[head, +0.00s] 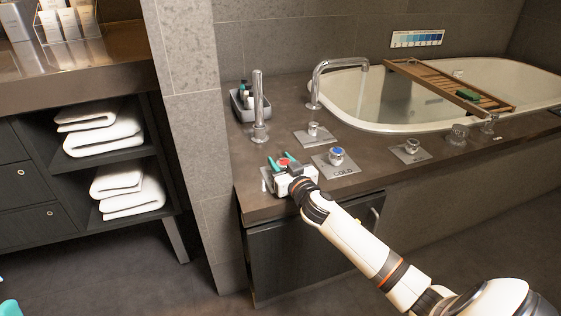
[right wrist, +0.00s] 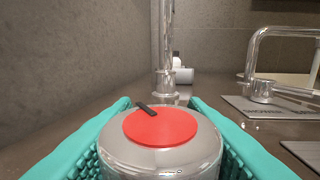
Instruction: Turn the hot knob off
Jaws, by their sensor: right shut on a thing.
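The hot knob (head: 284,161) is a round chrome knob with a red cap, on a plate at the front left of the vanity deck. In the right wrist view the red cap (right wrist: 160,126) fills the lower middle, with a black pointer mark at its far edge, slightly left of centre. My right gripper (head: 286,160) has its teal fingers on both sides of the knob, shut on it. Part of the knob's plate is hidden under the gripper. A teal tip of my left gripper (head: 9,308) shows in the bottom left corner; its jaws are cut off.
The blue-capped cold knob (head: 336,156) stands just right of my right gripper. Another knob (head: 313,129), a small tray of bottles (head: 240,103) and the bathtub (head: 350,110) are farther back. Towels (head: 103,130) lie on left shelves.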

